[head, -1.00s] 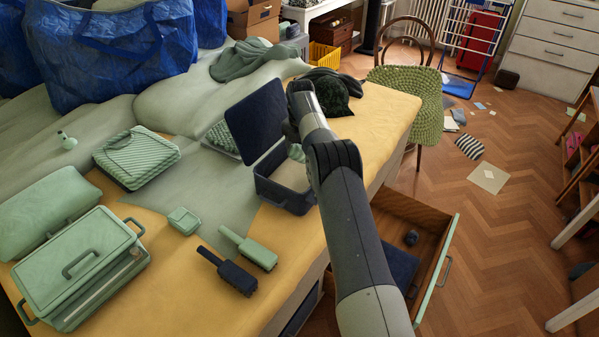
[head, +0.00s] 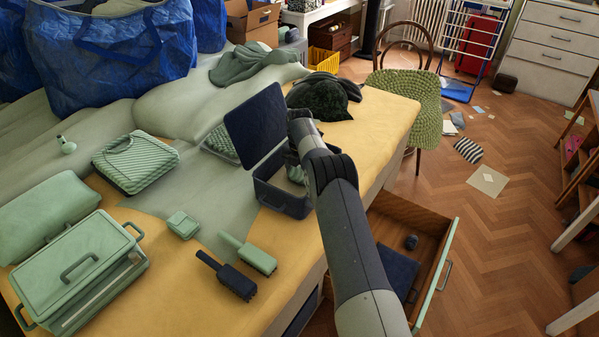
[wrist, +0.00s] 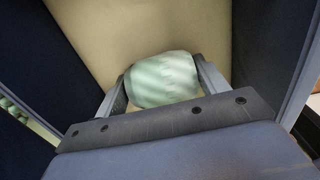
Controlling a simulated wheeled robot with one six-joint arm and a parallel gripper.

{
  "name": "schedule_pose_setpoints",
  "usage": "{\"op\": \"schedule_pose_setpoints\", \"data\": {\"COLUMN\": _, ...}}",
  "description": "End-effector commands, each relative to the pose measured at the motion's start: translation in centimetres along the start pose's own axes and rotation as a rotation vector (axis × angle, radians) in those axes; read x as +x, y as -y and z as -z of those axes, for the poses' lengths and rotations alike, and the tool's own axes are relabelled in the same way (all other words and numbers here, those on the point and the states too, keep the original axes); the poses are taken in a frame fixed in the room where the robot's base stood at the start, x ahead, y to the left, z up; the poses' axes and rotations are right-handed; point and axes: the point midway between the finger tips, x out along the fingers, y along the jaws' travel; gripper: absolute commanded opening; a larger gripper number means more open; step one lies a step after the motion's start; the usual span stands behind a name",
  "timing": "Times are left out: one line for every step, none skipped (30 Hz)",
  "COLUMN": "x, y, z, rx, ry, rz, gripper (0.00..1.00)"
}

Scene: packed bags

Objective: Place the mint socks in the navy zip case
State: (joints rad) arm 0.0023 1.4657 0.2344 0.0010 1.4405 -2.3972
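The navy zip case (head: 281,199) stands on the bed with its lid raised at the back left. Its beige inside (wrist: 135,25) and dark walls fill the wrist view. The mint socks (wrist: 162,82) are a rolled, striped pale green bundle between my fingers, within the case's opening. My gripper (wrist: 163,88) is shut on them, one finger against each side. In the head view my gripper (head: 293,160) reaches down into the case, and my arm hides part of it. I cannot tell whether the socks touch the case floor.
Two brushes, navy (head: 228,276) and mint (head: 250,254), and a small mint box (head: 183,225) lie left of the case. An open drawer (head: 420,250) juts out below the bed's right edge.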

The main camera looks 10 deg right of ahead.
Motion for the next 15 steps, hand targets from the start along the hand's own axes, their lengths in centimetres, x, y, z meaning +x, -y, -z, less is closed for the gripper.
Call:
{"op": "schedule_pose_setpoints", "data": {"x": -0.01, "y": 0.01, "z": 0.01, "rx": 0.0, "ry": 0.0, "rz": 0.0, "gripper": 0.73}}
{"op": "schedule_pose_setpoints", "data": {"x": 0.0, "y": 0.01, "z": 0.01, "rx": 0.0, "ry": 0.0, "rz": 0.0, "gripper": 0.76}}
{"op": "schedule_pose_setpoints", "data": {"x": 0.0, "y": 0.01, "z": 0.02, "rx": 0.0, "ry": -0.001, "rz": 0.0, "gripper": 0.79}}
{"op": "schedule_pose_setpoints", "data": {"x": 0.0, "y": 0.01, "z": 0.02, "rx": 0.0, "ry": -0.001, "rz": 0.0, "gripper": 0.81}}
{"op": "schedule_pose_setpoints", "data": {"x": -0.01, "y": 0.01, "z": 0.02, "rx": 0.0, "ry": -0.001, "rz": 0.0, "gripper": 0.84}}
{"op": "schedule_pose_setpoints", "data": {"x": -0.01, "y": 0.01, "z": 0.01, "rx": 0.0, "ry": -0.001, "rz": 0.0, "gripper": 0.87}}
{"op": "schedule_pose_setpoints", "data": {"x": -0.02, "y": 0.01, "z": 0.01, "rx": 0.0, "ry": -0.001, "rz": 0.0, "gripper": 0.89}}
{"op": "schedule_pose_setpoints", "data": {"x": -0.02, "y": 0.01, "z": 0.01, "rx": 0.0, "ry": -0.001, "rz": 0.0, "gripper": 0.89}}
{"op": "schedule_pose_setpoints", "data": {"x": -0.02, "y": 0.01, "z": 0.01, "rx": 0.0, "ry": -0.001, "rz": 0.0, "gripper": 0.89}}
{"op": "schedule_pose_setpoints", "data": {"x": -0.02, "y": 0.01, "z": 0.01, "rx": 0.0, "ry": -0.001, "rz": 0.0, "gripper": 0.89}}
{"op": "schedule_pose_setpoints", "data": {"x": -0.02, "y": 0.01, "z": 0.01, "rx": 0.0, "ry": -0.001, "rz": 0.0, "gripper": 0.89}}
{"op": "schedule_pose_setpoints", "data": {"x": -0.03, "y": 0.01, "z": 0.01, "rx": 0.0, "ry": -0.001, "rz": 0.0, "gripper": 0.89}}
{"op": "schedule_pose_setpoints", "data": {"x": -0.05, "y": 0.01, "z": 0.01, "rx": 0.0, "ry": 0.0, "rz": 0.0, "gripper": 0.89}}
{"op": "schedule_pose_setpoints", "data": {"x": -0.11, "y": 0.01, "z": 0.01, "rx": 0.0, "ry": 0.0, "rz": 0.0, "gripper": 0.89}}
{"op": "schedule_pose_setpoints", "data": {"x": -0.26, "y": 0.0, "z": 0.01, "rx": 0.0, "ry": 0.0, "rz": 0.0, "gripper": 0.89}}
